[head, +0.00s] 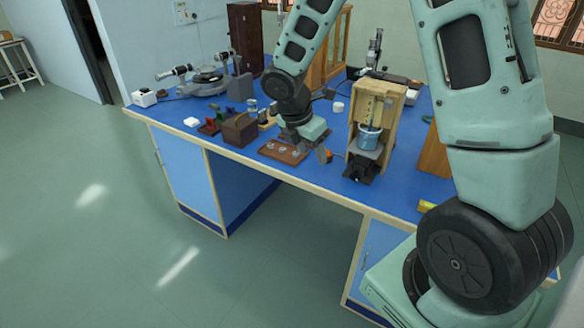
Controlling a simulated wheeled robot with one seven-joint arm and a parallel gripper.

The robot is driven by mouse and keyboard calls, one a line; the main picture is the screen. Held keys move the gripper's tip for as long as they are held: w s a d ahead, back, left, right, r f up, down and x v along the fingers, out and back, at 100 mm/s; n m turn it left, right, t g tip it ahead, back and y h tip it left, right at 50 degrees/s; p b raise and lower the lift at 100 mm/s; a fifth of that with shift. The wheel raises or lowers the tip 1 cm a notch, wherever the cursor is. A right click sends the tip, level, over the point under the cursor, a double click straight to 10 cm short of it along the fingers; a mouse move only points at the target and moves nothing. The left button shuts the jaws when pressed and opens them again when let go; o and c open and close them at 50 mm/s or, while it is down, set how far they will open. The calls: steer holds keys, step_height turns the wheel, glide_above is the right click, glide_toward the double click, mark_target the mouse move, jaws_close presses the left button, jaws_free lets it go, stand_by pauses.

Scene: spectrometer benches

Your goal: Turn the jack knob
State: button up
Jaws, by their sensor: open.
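A small black jack (360,169) stands at the foot of an open-fronted wooden stand (396,103) on the blue bench. A blue container (368,138) sits above it inside the stand. The jack's knob is too small to make out for certain; a dark part sticks out at its front. My gripper (322,152) is left of the jack, pointing down and toward it, over the bench near the front edge. It looks open and empty, with a gap between it and the jack. Its far finger is partly hidden.
A brown board (283,152) with round pieces lies just left of my gripper, and an orange item (328,156) is close to the fingertips. A dark brown box (239,129) and a round instrument (207,80) stand farther left. The floor in front is clear.

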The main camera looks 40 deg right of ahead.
steer(key=s+a+m+y+b, duration=0.1)
steer(key=s+a+m, duration=0.1)
steer(key=a, duration=0.5)
steer(key=shift+s+a+r+m, duration=0.3)
steer(key=shift+s+r, duration=0.05)
steer(key=shift+s, duration=0.15)
steer(key=s+a+r+m+y, duration=0.1)
steer(key=s+a+m, duration=0.3)
steer(key=s+a, duration=0.4)
steer(key=s+a+r+m+y, duration=0.2)
steer(key=s+a+r+m, duration=0.2)
steer(key=s+a, duration=0.5)
steer(key=s+m, duration=0.1)
steer(key=s, duration=0.1)
steer(key=shift+s+a, duration=0.3)
steer(key=shift+s, duration=0.05)
steer(key=shift+c, duration=0.3)
